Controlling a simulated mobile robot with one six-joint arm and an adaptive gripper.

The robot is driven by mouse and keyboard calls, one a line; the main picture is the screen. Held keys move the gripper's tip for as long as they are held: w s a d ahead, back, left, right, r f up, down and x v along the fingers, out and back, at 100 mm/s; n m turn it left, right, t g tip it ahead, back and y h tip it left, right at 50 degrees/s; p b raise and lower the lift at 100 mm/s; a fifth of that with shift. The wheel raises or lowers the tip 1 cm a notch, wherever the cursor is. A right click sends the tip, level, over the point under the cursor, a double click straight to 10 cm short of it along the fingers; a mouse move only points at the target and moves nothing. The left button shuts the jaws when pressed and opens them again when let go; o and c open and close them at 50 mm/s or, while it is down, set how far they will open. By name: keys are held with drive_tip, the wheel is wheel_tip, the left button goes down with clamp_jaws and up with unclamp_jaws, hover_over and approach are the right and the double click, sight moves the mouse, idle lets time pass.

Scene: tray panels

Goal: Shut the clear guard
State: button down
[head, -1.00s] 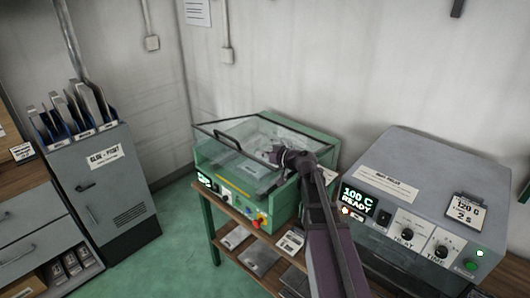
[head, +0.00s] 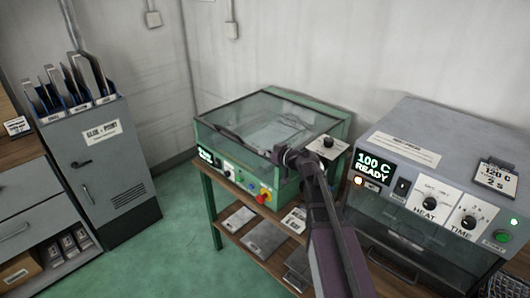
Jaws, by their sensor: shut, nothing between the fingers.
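My gripper (head: 262,152) is at the front of the guard, close to the handle's right end. It is shut and holds nothing. My wrist partly covers it and the guard's front right corner, so contact with the guard is unclear.
A grey heating unit (head: 440,150) reading "100 C READY" stands close on the right. A grey cabinet (head: 95,165) with upright panels is at the left. The wooden stand's lower shelf (head: 235,238) holds flat plates. Green floor is free between cabinet and stand.

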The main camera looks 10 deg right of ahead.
drive_tip(key=shift+f, duration=0.4)
drive_tip(key=shift+s+a+f+b, duration=0.1)
drive_tip(key=shift+s+b, duration=0.1)
drive_tip(key=shift+b, duration=0.15)
drive_tip(key=shift+s, duration=0.2)
drive_tip(key=shift+w+r+p, duration=0.2)
drive_tip(key=shift+r+p, duration=0.35)
drive_tip(key=shift+p, duration=0.15)
wheel_tip(320, 180, up, 4)
drive_tip(key=p, duration=0.3)
drive_tip(key=shift+p, duration=0.3)
drive_tip(key=p+v, duration=0.1)
drive_tip(key=v, duration=0.9)
drive_tip(key=shift+f+p, duration=0.35)
drive_tip(key=shift+p, duration=0.05)
drive_tip(key=shift+a, duration=0.1)
